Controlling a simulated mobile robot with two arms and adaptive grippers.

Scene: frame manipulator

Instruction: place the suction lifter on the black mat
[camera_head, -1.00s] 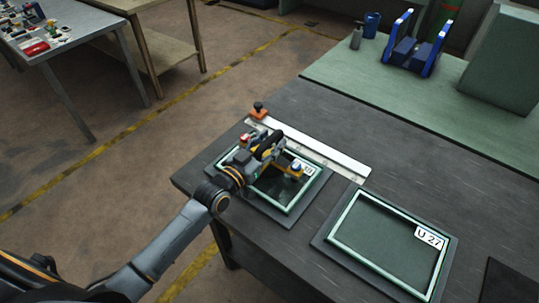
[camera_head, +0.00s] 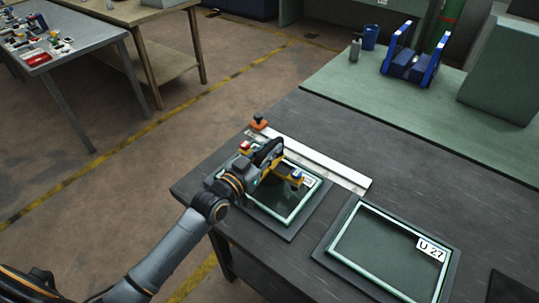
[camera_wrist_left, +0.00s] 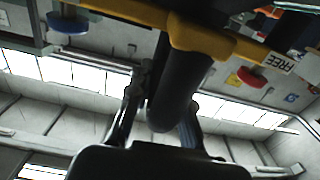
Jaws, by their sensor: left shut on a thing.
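The suction lifter (camera_head: 287,179) is yellow with a black handle, a red knob at one end and a blue knob at the other. My left gripper (camera_head: 262,158) is shut on its black handle, over the left framed panel. In the left wrist view, the gripper (camera_wrist_left: 160,115) is around the dark handle under the yellow bar (camera_wrist_left: 200,40), with blue and red round parts at either side. I cannot tell whether the lifter touches the panel. A black mat (camera_head: 512,289) shows partly at the lower right table corner. My right gripper is not in view.
The left framed panel (camera_head: 292,217) lies under the lifter on a dark pad. Another framed panel (camera_head: 385,248), labelled U 27, lies to its right. A metal straightedge (camera_head: 325,165) and an orange-based stamp-like object (camera_head: 259,122) lie behind. A blue stand (camera_head: 410,66) is farther back.

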